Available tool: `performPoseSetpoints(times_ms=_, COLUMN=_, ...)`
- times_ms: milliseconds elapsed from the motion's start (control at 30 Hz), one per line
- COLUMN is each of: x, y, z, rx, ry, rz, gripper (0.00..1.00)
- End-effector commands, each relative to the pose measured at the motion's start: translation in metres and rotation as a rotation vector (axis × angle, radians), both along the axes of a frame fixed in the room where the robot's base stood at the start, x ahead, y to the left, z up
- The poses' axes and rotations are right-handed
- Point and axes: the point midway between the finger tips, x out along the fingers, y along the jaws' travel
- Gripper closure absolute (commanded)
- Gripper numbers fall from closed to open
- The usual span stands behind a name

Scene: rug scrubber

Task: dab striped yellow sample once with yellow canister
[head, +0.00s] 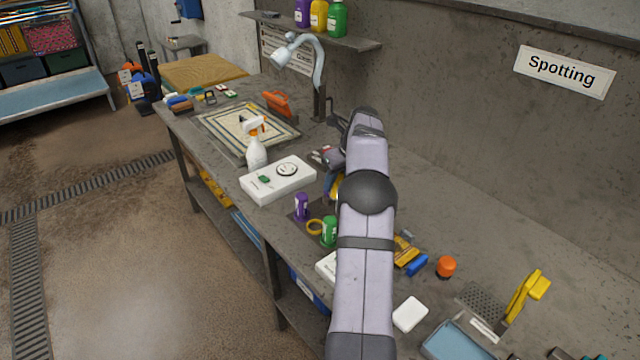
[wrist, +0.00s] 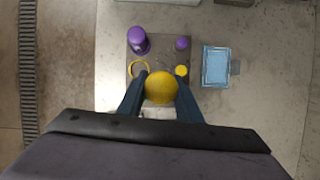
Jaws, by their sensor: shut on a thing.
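My gripper (wrist: 161,78) is shut on the yellow canister (wrist: 160,90), seen from above as a round yellow top between the two dark blue fingers. In the head view the canister (head: 336,184) shows only partly beside my arm, near the white box. It appears held above a dark mat (wrist: 160,50); the exact height is hard to tell. I cannot pick out a striped yellow sample for sure; a yellow piece (head: 405,250) lies right of my arm, its pattern too small to read.
A purple canister (head: 301,206), green canister (head: 329,232) and yellow ring (head: 315,227) stand close by. A white box with a dial (head: 278,180) and a spray bottle (head: 256,152) are left. A blue tray (head: 453,344), orange knob (head: 446,266) and blue block (head: 417,265) lie right.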

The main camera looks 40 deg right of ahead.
Motion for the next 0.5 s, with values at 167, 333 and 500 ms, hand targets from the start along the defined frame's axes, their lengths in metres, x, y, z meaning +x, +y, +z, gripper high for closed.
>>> performPoseSetpoints(times_ms=167, x=-0.031, y=-0.033, z=0.025, rx=0.000, ry=0.001, rz=-0.071, gripper=0.88)
performPoseSetpoints(times_ms=333, x=-0.070, y=-0.055, z=0.034, rx=0.001, ry=0.001, rz=-0.143, gripper=0.88)
performPoseSetpoints(times_ms=500, x=-0.112, y=-0.067, z=0.033, rx=0.003, ry=0.002, rz=-0.218, gripper=0.88)
